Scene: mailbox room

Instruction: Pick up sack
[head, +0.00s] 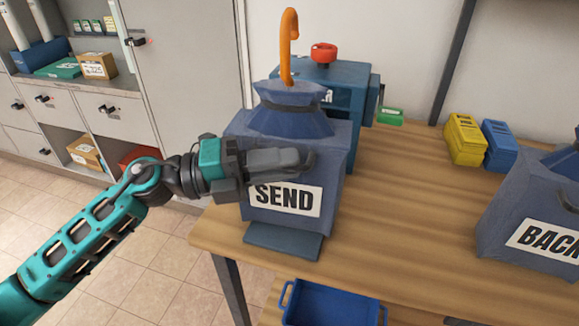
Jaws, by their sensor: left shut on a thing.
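The blue sack labelled SEND (325,200) is upright at the left end of the wooden table, with a gathered neck and an orange hook-shaped handle (289,50) above it. My left gripper (308,162) comes in from the left and is shut on the SEND sack at its front, just above the label. A flat blue-grey plate (283,241) shows under the sack's front edge. A second sack, labelled BACK (515,205), is at the right edge and partly cut off. My right gripper is not in view.
A blue machine with a red knob (324,53) stands close behind the SEND sack. Yellow (465,140) and blue (499,145) boxes sit farther back on the table (400,225). A blue tray (330,305) is below. The table's middle is clear.

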